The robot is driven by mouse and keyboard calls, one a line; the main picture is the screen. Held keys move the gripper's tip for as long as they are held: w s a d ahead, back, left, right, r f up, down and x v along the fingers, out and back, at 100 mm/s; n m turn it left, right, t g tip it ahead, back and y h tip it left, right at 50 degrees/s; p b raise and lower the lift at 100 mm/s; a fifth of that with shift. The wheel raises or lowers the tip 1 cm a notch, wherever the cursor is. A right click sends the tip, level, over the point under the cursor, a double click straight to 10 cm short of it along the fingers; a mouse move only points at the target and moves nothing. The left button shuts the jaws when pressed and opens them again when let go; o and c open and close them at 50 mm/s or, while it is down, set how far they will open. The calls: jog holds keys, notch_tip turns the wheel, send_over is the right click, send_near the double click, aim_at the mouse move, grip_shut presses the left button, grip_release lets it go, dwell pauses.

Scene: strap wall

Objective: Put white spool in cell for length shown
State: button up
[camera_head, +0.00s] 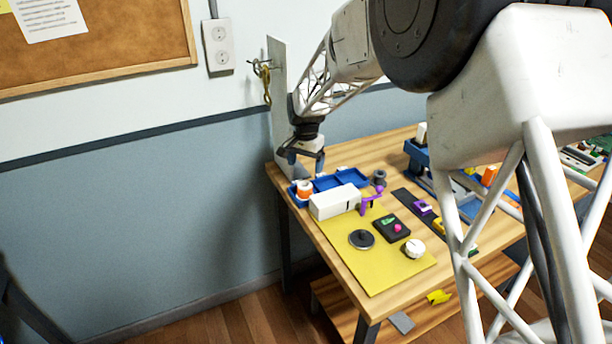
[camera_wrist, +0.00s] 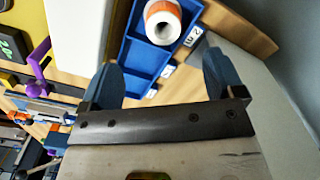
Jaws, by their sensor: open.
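A white spool with an orange core (camera_head: 304,189) sits in the left end cell of the blue tray (camera_head: 327,183). It also shows in the wrist view (camera_wrist: 162,22), inside a cell next to a label (camera_wrist: 194,36) that reads "2 m". The other tray cells in view look empty. More small white labels stand along the tray's back edge, but I cannot read them. My gripper (camera_head: 305,161) is above the back of the tray, open and empty. In the wrist view its two blue fingers (camera_wrist: 162,80) are spread apart, with the spool beyond them and touching neither.
A white box (camera_head: 335,201) stands in front of the tray, with a purple bracket (camera_head: 371,198) at its right end. A grey spool-like piece (camera_head: 379,177) is right of the tray. A yellow mat (camera_head: 385,272) holds a dark disc, a black device and a white round piece (camera_head: 414,248).

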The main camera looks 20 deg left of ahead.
jog(key=shift+r, duration=1.55)
jog(key=s+d+r, duration=0.5)
jog(key=d, duration=0.5)
jog(key=s+d+r+t, duration=0.1)
jog(key=s+d+r, duration=0.4)
jog(key=d, duration=0.4)
jog(key=s+d+r, duration=0.5)
jog(key=s+d, duration=0.1)
jog(key=d, duration=0.4)
jog(key=s+d+f, duration=0.1)
jog(key=s+d, duration=0.7)
jog(key=s, duration=0.5)
jog(key=s+d+f+n+t, duration=0.1)
jog(key=s+d+f, duration=0.1)
jog(key=s+d, duration=0.7)
jog(key=s, duration=0.4)
jog(key=shift+s+f+n+t, duration=0.15)
jog(key=shift+s+n+t, duration=0.15)
jog(key=shift+s, duration=0.05)
